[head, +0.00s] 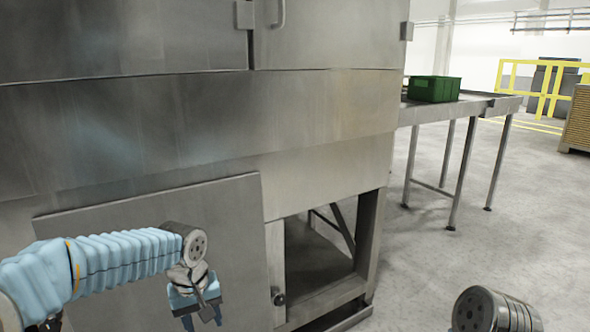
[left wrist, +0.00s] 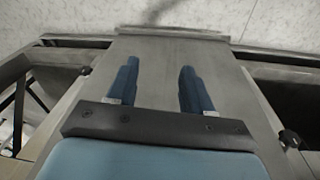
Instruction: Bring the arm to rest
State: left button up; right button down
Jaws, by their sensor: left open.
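My left arm comes in from the left in a light blue sleeve, in front of the washer's lower panel. My left gripper (head: 203,321) hangs at its end, pointing down. In the left wrist view its two blue fingers (left wrist: 158,88) are apart with nothing between them. A grey metal panel (left wrist: 160,60) lies beyond the fingers there. My right gripper does not show; only a grey rounded part of mine is at the lower right of the head view.
The steel washer (head: 200,120) fills the left and middle, with an open lower bay (head: 318,250). A steel table (head: 480,103) with a green crate (head: 434,89) stands behind on the right. Yellow railings (head: 545,90) are further back. The floor (head: 470,245) at the right is clear.

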pick_arm(q)
jog(key=s+d+f+m+h, duration=0.1)
jog(key=d+f, duration=0.1)
jog(key=f, duration=0.4)
jog(key=s+d+f+m+h, duration=0.1)
jog(key=d+f, duration=0.1)
jog(key=f, duration=0.5)
jog(key=s+d+f+h, duration=0.1)
jog(key=s+d+f, duration=0.1)
jog(key=s+f, duration=0.6)
jog(key=s+d+f, duration=0.2)
jog(key=s+f, duration=0.7)
jog(key=f, duration=0.4)
jog(key=shift+d+f+m+g+h, duration=0.2)
jog(key=shift+m+g+h, duration=0.1)
jog(key=shift+m+h, duration=0.1)
